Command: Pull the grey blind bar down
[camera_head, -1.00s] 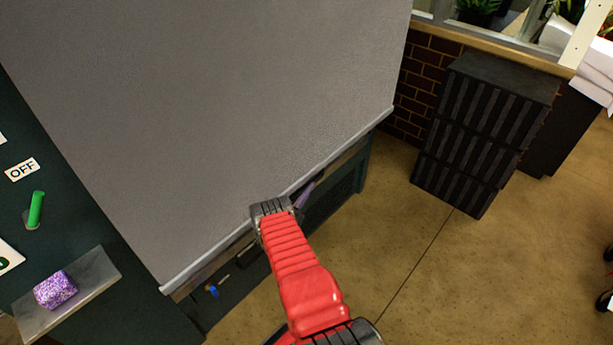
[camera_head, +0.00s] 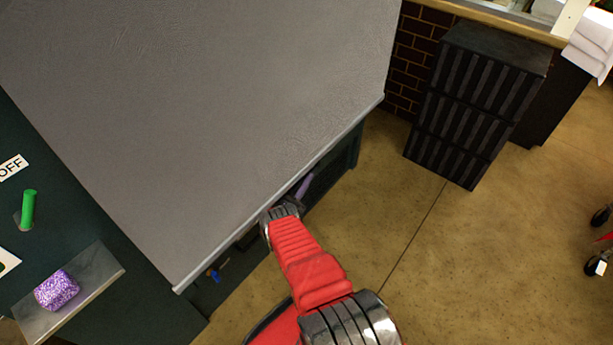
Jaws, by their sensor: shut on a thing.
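The grey blind (camera_head: 215,110) hangs as a broad sheet across the front of the dark green station. Its grey bar (camera_head: 222,252) runs along the lower edge, slanting from lower left to upper right. My red gripper (camera_head: 279,211) reaches up from below and meets the bar near its middle. It is shut on the bar, though my gripper's own body hides the fingertips and the exact contact.
A purple block (camera_head: 57,289) sits on a grey shelf (camera_head: 95,279) at the lower left, below a green lever (camera_head: 28,209) and an OFF label (camera_head: 12,167). Stacked black crates (camera_head: 475,105) stand at the right. Open floor (camera_head: 470,260) lies at lower right.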

